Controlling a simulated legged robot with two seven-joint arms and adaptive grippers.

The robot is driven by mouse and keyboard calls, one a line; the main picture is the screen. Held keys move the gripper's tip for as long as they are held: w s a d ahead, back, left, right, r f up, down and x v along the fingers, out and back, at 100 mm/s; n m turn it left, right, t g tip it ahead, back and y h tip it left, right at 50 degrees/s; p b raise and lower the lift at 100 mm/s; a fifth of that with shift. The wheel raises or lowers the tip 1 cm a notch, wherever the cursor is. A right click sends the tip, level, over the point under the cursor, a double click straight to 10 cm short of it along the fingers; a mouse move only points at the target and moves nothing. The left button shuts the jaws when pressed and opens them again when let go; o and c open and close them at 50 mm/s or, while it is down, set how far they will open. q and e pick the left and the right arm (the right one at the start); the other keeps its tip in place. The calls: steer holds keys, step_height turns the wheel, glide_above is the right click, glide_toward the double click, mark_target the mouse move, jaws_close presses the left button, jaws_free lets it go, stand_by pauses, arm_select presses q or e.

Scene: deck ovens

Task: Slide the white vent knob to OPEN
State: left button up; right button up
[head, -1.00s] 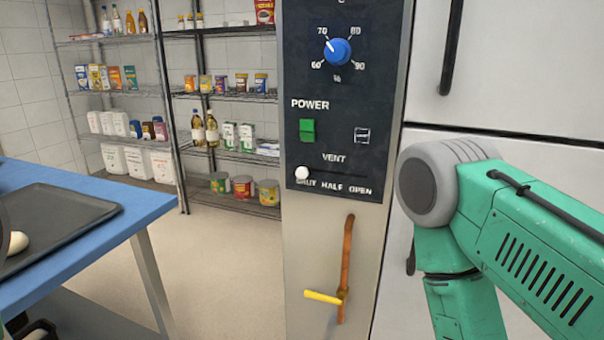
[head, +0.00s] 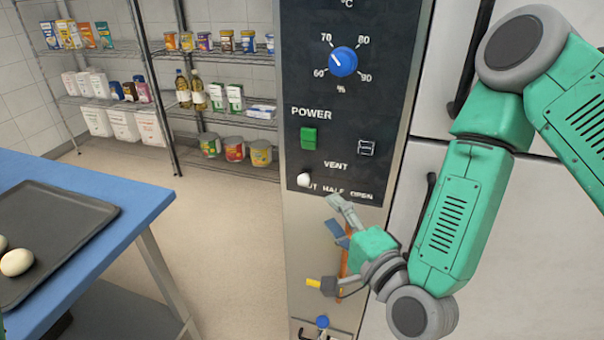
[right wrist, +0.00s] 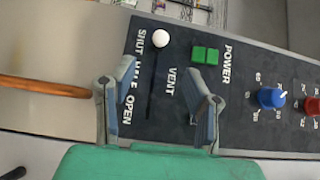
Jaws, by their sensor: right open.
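The white vent knob (head: 304,180) sits at the left, SHUT end of the vent slot on the dark control panel (head: 318,98). In the right wrist view the round white knob (right wrist: 161,38) is at the top end of the dark slot, beside the word SHUT. My right gripper (head: 338,218) is just below and right of the knob, under the HALF and OPEN lettering. In the right wrist view my right gripper (right wrist: 157,95) has its two fingers spread apart with nothing between them, short of the knob. My left gripper is not in view.
A green power switch (head: 309,137) and a blue dial (head: 343,61) sit above the vent slot. An orange-brown bar (right wrist: 45,88) stands below the panel, partly behind my right gripper. A blue table (head: 150,200) with a dark tray (head: 85,235) is at left.

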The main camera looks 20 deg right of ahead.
mark_target(306, 183)
steer(key=w, duration=0.4)
steer(key=w+a, duration=0.1)
steer(key=w, duration=0.3)
steer(key=w+a+p, duration=0.1)
steer(key=w, duration=0.2)
steer(key=shift+w+a, duration=0.25)
steer(key=shift+w, duration=0.15)
steer(key=shift+d, duration=0.1)
jaws_close()
